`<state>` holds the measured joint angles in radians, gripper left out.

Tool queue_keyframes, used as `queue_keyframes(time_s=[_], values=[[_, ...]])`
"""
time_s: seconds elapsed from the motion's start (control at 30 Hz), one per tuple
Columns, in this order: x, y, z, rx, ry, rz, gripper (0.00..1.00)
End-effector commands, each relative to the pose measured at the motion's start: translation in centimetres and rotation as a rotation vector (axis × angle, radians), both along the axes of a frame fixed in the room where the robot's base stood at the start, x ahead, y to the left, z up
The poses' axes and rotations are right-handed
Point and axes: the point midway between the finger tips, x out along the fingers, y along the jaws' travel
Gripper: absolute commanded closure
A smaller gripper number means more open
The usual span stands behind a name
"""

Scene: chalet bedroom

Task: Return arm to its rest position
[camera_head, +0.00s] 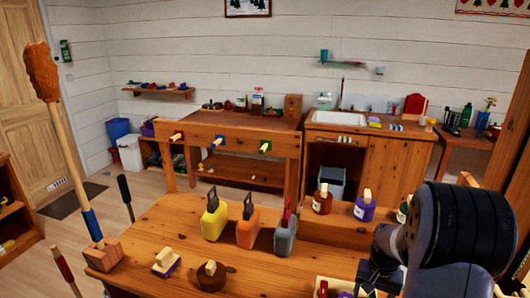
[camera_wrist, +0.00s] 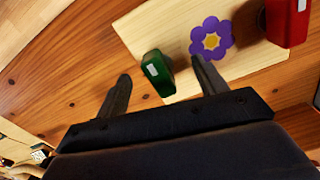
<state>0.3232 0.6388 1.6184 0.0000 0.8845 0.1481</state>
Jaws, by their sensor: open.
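My gripper (camera_wrist: 160,70) is open in the wrist view, its two dark fingers spread apart. A green block-like item with a white label (camera_wrist: 152,75) appears between the fingertips, closer to the right one. I cannot tell whether it touches. It seems to rest at the edge of a pale wooden board (camera_wrist: 150,30). A purple flower shape with a yellow centre (camera_wrist: 211,38) lies on the board, and a red item (camera_wrist: 288,22) stands at its right. In the head view my arm (camera_head: 450,235) is bent over the right side of the near table; the fingers are mostly hidden.
The near wooden table (camera_head: 150,220) holds yellow (camera_head: 214,223), orange (camera_head: 248,232) and grey (camera_head: 285,237) containers with tools. A tall brush (camera_head: 70,150) stands at its left. Small jars (camera_head: 322,202) stand on a raised ledge. A workbench (camera_head: 230,128) and sink cabinet (camera_head: 365,150) are behind.

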Motion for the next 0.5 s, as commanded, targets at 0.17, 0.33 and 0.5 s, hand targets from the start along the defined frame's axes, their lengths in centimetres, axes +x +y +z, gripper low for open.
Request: queue_keyframes(time_s=[0.17,0.33,0.5], values=[[-0.01,0.0,0.1,0.0,0.0,0.141,0.33],[-0.03,0.01,0.08,0.0,0.001,0.271,0.33],[-0.02,0.01,0.05,0.001,0.001,0.37,0.33]])
